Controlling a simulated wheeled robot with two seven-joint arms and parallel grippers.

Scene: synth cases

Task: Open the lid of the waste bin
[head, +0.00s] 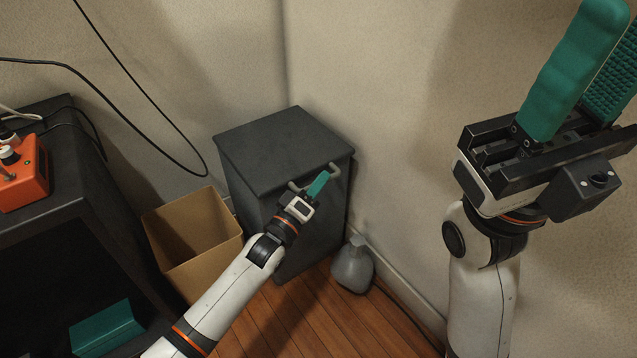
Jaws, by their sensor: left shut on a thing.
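The waste bin (260,213) is a dark grey box standing in the corner of the room. Its flat lid (275,148) lies down over the top. A light grey handle (335,170) sticks out at the lid's front edge. My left gripper (319,182), with green fingers, is at this handle and shut on it; the fingers hide the handle's middle. My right gripper (590,65) is raised at the upper right, far from the bin. Its green fingers are apart with nothing seen between them, and their tips are near the picture's top edge.
An open cardboard box (190,235) stands left of the bin. A grey jug-like bottle (352,266) is on the wooden floor to its right. A dark shelf (60,215) at left holds an orange device (22,180) and a green box (105,328). Black cables hang by the wall.

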